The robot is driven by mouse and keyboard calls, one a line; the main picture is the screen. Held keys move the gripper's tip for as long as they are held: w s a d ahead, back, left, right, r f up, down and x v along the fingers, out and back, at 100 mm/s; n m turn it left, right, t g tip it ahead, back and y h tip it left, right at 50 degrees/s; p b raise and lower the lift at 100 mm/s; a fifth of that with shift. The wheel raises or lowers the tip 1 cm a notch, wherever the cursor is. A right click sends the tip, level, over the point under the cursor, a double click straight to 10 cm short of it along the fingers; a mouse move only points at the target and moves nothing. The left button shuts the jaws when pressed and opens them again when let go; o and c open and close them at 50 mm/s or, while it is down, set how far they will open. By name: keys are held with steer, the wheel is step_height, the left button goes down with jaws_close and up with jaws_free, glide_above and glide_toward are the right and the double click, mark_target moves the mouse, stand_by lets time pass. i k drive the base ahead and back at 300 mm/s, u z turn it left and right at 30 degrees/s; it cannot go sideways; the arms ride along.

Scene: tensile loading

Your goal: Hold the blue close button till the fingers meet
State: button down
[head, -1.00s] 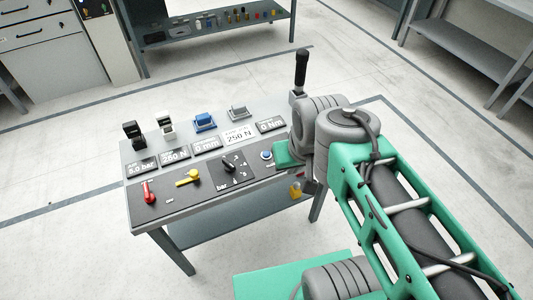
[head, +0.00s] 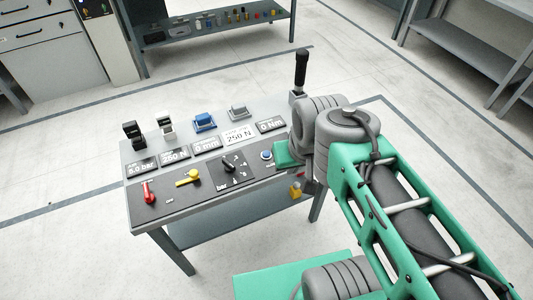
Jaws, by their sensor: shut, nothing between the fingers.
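The round blue button (head: 266,155) is on the right part of the dark sloped panel (head: 165,205), just left of a green block at the end of my arm. I see no finger on the button's visible face. My wrist (head: 320,135) covers the panel's right end. My gripper's fingertips are hidden behind the wrist and arm, as is whatever they touch.
A red lever (head: 149,193), a yellow lever (head: 188,178) and a black selector knob (head: 229,163) are on the panel. Several displays and small fixtures line the bench behind. A black-handled upright lever (head: 301,70) stands by my wrist. Floor left of the bench is clear.

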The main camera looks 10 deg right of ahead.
mark_target(265, 154)
steer(key=u, duration=0.95)
steer(key=i, duration=0.4)
steer(key=u, duration=0.95)
